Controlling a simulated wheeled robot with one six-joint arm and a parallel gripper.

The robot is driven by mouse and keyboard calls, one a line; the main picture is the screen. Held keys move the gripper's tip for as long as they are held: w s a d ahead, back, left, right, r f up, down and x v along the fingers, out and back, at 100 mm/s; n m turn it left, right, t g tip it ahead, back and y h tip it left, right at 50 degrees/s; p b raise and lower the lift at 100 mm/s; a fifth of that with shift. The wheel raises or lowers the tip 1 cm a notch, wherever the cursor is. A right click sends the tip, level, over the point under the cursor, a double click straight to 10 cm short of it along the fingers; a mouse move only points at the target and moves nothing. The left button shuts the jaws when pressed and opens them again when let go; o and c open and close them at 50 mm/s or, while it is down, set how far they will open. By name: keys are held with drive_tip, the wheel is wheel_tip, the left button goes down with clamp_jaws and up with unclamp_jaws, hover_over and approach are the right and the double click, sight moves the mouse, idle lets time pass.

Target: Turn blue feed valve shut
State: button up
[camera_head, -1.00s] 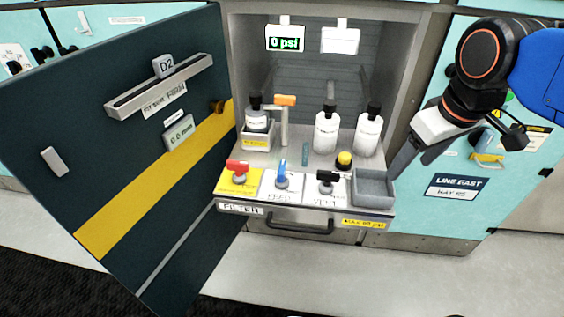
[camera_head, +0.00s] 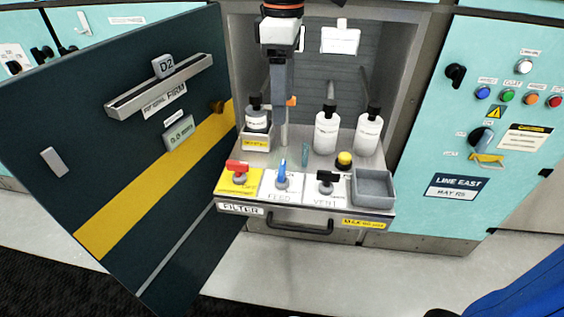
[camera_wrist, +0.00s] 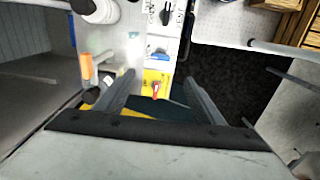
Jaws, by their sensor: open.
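The blue feed valve (camera_head: 282,175) stands on the white FEED plate of the pulled-out shelf, between the red valve (camera_head: 239,172) and the black vent valve (camera_head: 325,183). Its blue handle points toward the back of the cabinet. My gripper (camera_head: 282,108) hangs above and behind it, fingers downward, in front of the orange-topped post, apart from the valve. In the wrist view, my gripper (camera_wrist: 158,92) is open and empty. The blue valve (camera_wrist: 159,55) shows small beyond the fingers, with the red valve (camera_wrist: 155,90) between them in the picture.
Two white bottles (camera_head: 326,132) and a yellow knob (camera_head: 344,159) stand right of the post. A dark-capped bottle (camera_head: 256,116) sits in a bin at left. A grey tray (camera_head: 373,187) is at the shelf's right. The open door (camera_head: 130,200) flanks the left.

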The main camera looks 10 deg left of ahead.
sight(282, 167)
wheel_tip(282, 167, down, 17)
drive_tip(key=shift+a+f, duration=0.15)
idle(0.5)
drive_tip(key=c, duration=1)
